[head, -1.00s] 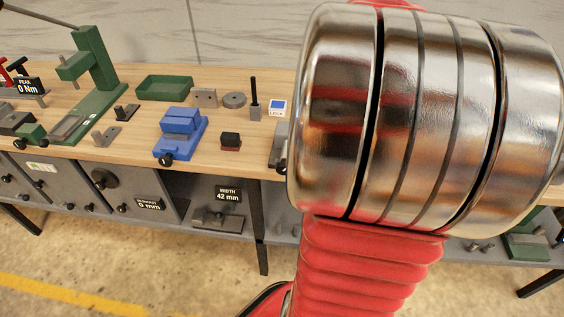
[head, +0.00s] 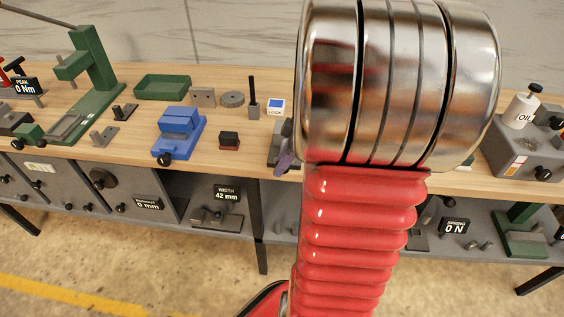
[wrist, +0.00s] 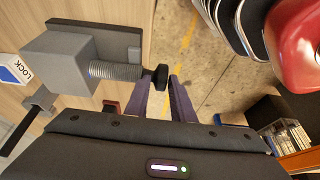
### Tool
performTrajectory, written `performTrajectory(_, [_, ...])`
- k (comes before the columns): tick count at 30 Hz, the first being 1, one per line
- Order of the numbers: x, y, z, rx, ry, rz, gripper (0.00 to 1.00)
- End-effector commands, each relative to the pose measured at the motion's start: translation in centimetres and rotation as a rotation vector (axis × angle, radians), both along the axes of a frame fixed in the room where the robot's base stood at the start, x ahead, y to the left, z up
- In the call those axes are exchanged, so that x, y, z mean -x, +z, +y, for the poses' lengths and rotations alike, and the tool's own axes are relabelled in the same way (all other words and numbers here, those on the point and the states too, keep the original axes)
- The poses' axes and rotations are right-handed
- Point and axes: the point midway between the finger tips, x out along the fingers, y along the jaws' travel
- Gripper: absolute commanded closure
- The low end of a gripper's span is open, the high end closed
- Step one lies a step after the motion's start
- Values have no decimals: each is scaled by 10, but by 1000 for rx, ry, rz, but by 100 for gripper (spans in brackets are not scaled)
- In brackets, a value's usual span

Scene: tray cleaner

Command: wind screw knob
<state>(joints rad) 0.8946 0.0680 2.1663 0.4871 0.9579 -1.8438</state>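A grey block (wrist: 62,62) with a threaded screw (wrist: 115,71) shows in the wrist view, on a dark base plate. The screw ends in a small black round knob (wrist: 160,77). My gripper (wrist: 161,80) has purple fingers on either side of the knob at their tips; the fingers look apart, with a slight gap on the right. I cannot tell whether the left finger touches the knob. In the head view, a purple finger of my gripper (head: 286,160) shows at the bench's front edge beside the grey fixture (head: 275,148); my arm hides the rest.
A LOCK sign (head: 276,106) and a black-handled upright tool (head: 253,98) stand behind the fixture. A blue vise (head: 180,133) and a small dark block (head: 229,140) are to its left. An OIL bottle (head: 521,109) stands far right.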

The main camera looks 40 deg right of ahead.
Motion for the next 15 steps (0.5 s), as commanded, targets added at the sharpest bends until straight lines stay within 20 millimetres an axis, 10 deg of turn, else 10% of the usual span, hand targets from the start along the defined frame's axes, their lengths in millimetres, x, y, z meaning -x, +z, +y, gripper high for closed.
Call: performTrajectory(15, [0,0,0,0,0,0,100])
